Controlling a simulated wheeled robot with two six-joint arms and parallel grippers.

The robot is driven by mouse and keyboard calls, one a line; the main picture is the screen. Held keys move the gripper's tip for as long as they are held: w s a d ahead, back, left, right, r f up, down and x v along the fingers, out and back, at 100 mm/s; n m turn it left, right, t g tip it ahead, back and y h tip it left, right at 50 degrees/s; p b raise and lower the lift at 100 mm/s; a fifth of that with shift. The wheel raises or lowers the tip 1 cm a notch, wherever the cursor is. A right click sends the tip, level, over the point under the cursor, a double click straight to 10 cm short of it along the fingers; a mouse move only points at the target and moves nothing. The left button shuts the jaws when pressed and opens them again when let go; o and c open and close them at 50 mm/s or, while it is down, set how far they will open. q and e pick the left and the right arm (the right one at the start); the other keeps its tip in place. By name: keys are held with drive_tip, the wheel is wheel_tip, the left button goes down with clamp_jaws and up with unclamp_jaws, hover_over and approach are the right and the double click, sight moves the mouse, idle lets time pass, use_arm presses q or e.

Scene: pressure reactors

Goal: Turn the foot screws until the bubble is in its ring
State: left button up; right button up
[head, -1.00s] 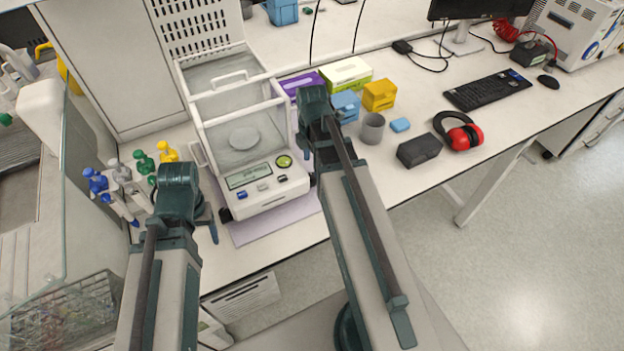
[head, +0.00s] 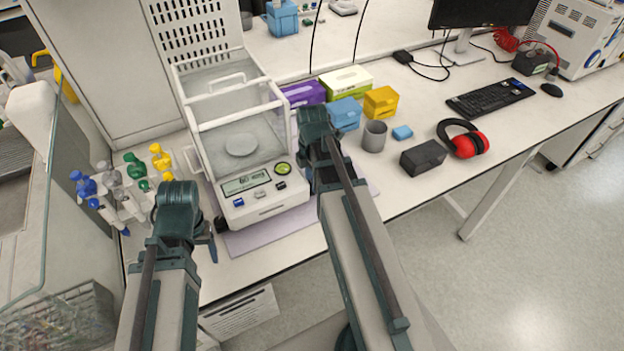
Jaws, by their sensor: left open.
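The white balance (head: 265,205) with a clear draft shield (head: 235,115) stands on a pale purple mat (head: 262,236) on the bench. A round yellow-green bubble level (head: 283,168) sits at the right of its front panel, beside the display (head: 245,182). The bubble is too small to place against its ring. A dark foot screw (head: 221,224) shows at the front left corner. My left gripper (head: 211,243) is open beside that corner, partly hidden by its wrist. My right gripper (head: 304,168) is at the balance's right side, its fingers mostly hidden behind my arm.
Pipettes on a stand (head: 120,195) are left of the balance. Purple (head: 303,93), green-white (head: 346,80), blue (head: 345,113) and yellow (head: 381,101) boxes stand to the right. A grey cup (head: 374,136), black box (head: 424,157) and red ear defenders (head: 467,140) lie further right.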

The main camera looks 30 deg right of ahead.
clamp_jaws()
drive_tip(key=shift+m, duration=1.5)
drive_tip(key=o, duration=0.8)
unclamp_jaws()
